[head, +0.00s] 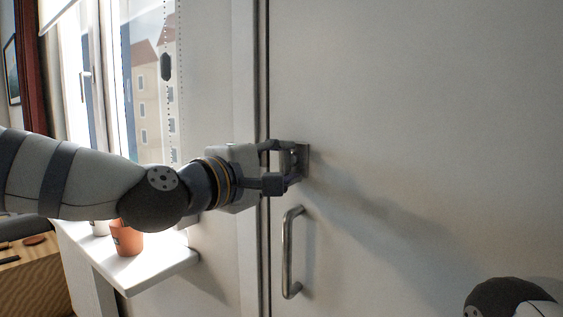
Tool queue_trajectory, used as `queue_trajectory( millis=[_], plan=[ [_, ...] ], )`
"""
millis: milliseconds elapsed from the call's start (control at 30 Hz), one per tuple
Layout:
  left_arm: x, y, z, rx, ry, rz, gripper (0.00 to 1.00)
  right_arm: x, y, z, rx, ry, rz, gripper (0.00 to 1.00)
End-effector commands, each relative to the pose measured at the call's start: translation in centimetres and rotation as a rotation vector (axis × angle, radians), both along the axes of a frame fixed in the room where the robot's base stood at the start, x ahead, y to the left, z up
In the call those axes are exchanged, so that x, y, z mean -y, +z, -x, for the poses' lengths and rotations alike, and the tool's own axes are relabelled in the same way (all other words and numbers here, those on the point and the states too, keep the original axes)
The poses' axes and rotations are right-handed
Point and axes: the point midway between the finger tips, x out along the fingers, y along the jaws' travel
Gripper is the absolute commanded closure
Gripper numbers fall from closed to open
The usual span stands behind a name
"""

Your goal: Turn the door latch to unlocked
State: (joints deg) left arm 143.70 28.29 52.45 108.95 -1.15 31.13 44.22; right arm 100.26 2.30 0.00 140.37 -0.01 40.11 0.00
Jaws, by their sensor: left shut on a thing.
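The door (430,120) is pale and flat and fills the right side of the head view. Its latch (303,158) has a dark square plate near the door's left edge. My left gripper (288,164) reaches in from the left and is shut on the latch's turning part. The fingers hide most of that part, so I cannot tell which way it is turned. A metal bar handle (291,253) stands upright on the door just below the gripper. My right gripper is not in view; only part of my right arm shows at the lower right corner.
A white window sill (140,272) with an orange pot (127,240) lies below my left arm. A bright window is behind it. A wooden piece of furniture (35,285) is at the lower left. The space in front of the door's right part is clear.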

Motion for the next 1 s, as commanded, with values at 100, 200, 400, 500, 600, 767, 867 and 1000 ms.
queue_trajectory(
  millis=[100, 200, 400, 500, 600, 767, 867, 1000],
  plan=[
    [0.01, 0.07, 0.0, 0.02, 0.0, -0.024, 0.93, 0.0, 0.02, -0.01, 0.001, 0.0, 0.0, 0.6],
    [0.0, 0.06, -0.01, 0.029, 0.0, -0.037, 0.93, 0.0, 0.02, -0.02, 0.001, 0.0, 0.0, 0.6],
    [-0.01, 0.05, -0.01, 0.036, 0.001, -0.046, 0.93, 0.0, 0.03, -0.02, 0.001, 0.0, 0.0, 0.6],
    [-0.01, 0.05, -0.02, 0.036, 0.001, -0.046, 0.93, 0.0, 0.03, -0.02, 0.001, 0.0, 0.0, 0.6],
    [-0.02, 0.04, -0.01, 0.036, 0.001, -0.046, 0.93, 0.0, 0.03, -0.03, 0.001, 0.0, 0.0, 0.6],
    [-0.02, 0.04, -0.01, 0.035, 0.001, -0.045, 0.47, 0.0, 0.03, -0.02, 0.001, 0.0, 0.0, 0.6],
    [-0.02, 0.03, -0.01, 0.034, 0.001, -0.045, 0.45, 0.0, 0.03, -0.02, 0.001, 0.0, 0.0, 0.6],
    [-0.02, 0.01, -0.01, 0.033, 0.0, -0.044, 0.45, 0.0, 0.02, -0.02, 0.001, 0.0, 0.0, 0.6]
  ],
)
